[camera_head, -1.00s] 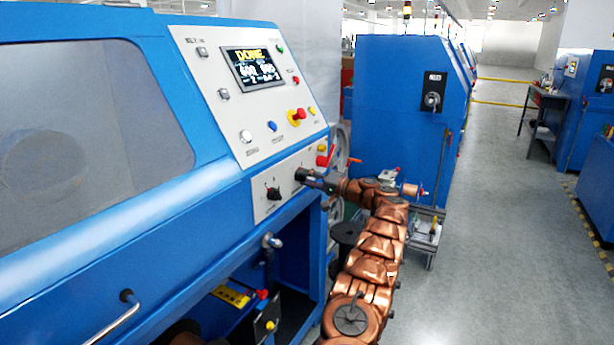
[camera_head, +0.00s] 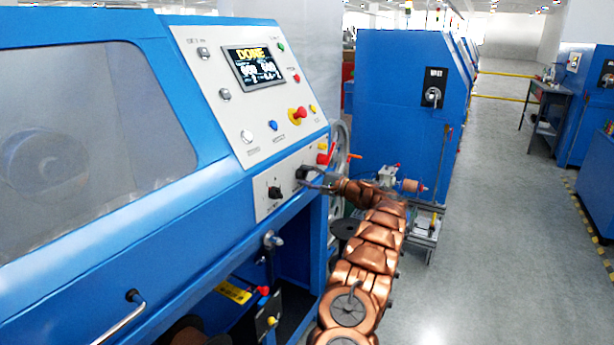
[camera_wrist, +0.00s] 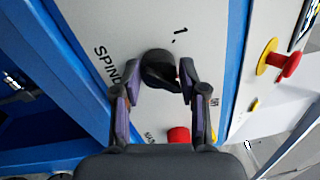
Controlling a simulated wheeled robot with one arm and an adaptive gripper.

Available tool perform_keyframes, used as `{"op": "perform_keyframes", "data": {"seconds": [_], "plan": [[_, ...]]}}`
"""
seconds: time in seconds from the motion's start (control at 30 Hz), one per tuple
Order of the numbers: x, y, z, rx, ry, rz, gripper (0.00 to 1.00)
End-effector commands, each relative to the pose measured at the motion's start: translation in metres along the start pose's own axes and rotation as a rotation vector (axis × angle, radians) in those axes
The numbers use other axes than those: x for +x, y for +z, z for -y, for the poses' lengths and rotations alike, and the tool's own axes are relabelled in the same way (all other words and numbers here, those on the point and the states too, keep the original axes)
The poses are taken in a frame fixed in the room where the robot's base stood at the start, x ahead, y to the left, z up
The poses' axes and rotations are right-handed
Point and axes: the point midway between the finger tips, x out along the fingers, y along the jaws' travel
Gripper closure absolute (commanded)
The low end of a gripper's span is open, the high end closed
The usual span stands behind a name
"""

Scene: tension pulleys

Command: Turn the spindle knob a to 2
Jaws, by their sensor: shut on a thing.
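The black spindle knob (camera_wrist: 160,68) sits on the light grey panel in the wrist view, between my two fingertips. The printed letters "SPIND" show on its left and a "1" above it. My gripper (camera_wrist: 160,76) is shut on the knob, one finger on each side. In the head view my gripper (camera_head: 312,181) reaches the knob (camera_head: 301,172) on the lower panel of the blue machine. The knob's pointer and the label "2" cannot be made out.
A second black knob (camera_head: 274,192) sits to the left on the same panel. A blue cabinet (camera_head: 398,85) stands behind. The aisle floor at right is clear.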

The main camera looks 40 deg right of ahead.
Motion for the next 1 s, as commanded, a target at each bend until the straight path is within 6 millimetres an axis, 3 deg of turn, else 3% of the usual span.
{"op": "perform_keyframes", "data": {"seconds": [0.47,0.5,0.7,1.0], "plan": [[-0.0024,-0.0034,-0.0029,0.016,0.002,-0.01,0.92],[-0.0024,-0.0034,-0.0029,0.016,0.002,-0.01,0.53],[-0.0015,-0.0023,-0.0025,0.014,0.002,-0.007,0.35],[-0.0013,-0.0009,-0.0017,0.013,0.001,-0.004,0.35]]}}
